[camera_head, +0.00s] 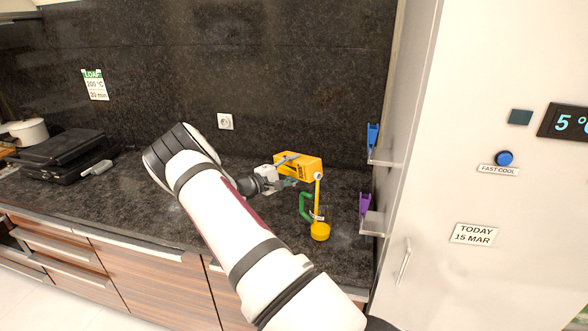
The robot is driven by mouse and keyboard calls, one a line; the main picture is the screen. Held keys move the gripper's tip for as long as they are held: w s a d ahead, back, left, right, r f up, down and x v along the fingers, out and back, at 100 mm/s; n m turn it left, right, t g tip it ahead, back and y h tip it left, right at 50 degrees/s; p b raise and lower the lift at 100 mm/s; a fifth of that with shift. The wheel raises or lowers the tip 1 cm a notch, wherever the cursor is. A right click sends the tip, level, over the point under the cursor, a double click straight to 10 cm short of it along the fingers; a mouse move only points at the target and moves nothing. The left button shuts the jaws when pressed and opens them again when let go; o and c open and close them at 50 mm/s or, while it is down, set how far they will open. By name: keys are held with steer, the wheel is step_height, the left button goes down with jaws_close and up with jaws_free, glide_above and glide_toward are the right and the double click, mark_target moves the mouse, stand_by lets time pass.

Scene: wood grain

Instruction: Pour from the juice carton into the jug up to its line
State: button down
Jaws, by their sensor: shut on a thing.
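The orange juice carton (303,165) is tipped on its side above the counter, its spout end towards the right. My gripper (284,173) is shut on it from the left. An orange stream runs from the carton's right end straight down into the jug (303,207). The jug looks clear, with a green handle on its left, and stands upright below the carton. Orange juice lies in its lower part. A small pale mark shows on the jug above the juice, but it is too small to read clearly.
A tall pale fridge (460,190) stands close on the right. Blue (373,137) and purple (364,205) clips sit on small ledges by its side. A black grill (68,153) and white pot (28,132) are far left. Counter between grill and arm is clear.

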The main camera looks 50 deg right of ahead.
mark_target(296, 160)
steer(key=shift+f+m, duration=0.15)
steer(key=shift+m, duration=0.15)
stand_by(0.9)
steer(key=shift+s+r+m+p, duration=0.1)
steer(key=shift+r+m+p, duration=0.25)
steer(key=shift+m+p, duration=0.15)
stand_by(1.0)
steer(key=n, duration=0.2)
steer(key=r+n+b, duration=0.1)
steer(key=n, duration=0.1)
steer(key=shift+w+r, duration=0.15)
steer(key=shift+w, duration=0.05)
steer(key=shift+s, duration=0.1)
steer(key=r+n, duration=0.1)
steer(key=n, duration=0.1)
steer(key=s+r+n, duration=0.1)
steer(key=n, duration=0.1)
steer(key=shift+a+r, duration=0.1)
steer(key=shift+r, duration=0.05)
